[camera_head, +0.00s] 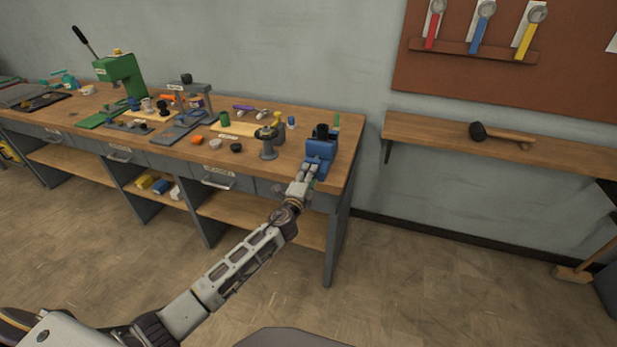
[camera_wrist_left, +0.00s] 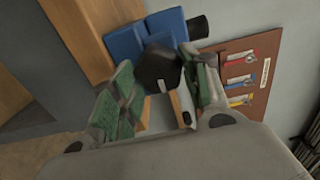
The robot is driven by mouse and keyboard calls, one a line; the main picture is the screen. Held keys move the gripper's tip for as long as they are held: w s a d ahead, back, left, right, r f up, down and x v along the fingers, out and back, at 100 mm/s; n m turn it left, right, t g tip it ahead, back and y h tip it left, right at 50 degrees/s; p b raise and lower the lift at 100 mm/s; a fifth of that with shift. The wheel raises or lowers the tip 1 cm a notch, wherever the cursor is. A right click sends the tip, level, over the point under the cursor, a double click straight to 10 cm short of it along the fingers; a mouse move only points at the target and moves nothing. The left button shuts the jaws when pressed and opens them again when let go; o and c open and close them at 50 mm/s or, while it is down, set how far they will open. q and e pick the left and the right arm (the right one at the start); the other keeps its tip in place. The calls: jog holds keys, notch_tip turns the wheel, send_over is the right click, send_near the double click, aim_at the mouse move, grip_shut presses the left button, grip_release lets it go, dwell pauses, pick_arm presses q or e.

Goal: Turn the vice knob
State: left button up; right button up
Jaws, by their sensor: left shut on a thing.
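A blue vice (camera_head: 321,149) stands at the right front corner of the wooden workbench. In the left wrist view the blue vice body (camera_wrist_left: 146,36) is at the top. Its dark, faceted knob (camera_wrist_left: 158,68) is between the two green-padded fingers of my left gripper (camera_wrist_left: 165,92). The left gripper (camera_head: 308,171) reaches the vice's front from below in the head view and is shut on the knob. The knob is hidden by the gripper in the head view. My right gripper is not in view.
A wall shelf (camera_head: 430,130) with a mallet (camera_head: 500,133) is to the right. The floor in front is clear.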

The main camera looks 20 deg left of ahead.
pick_arm(q)
jog(key=o, duration=1)
jog(key=s, duration=1.2)
jog(key=shift+a, duration=0.2)
dwell(0.4)
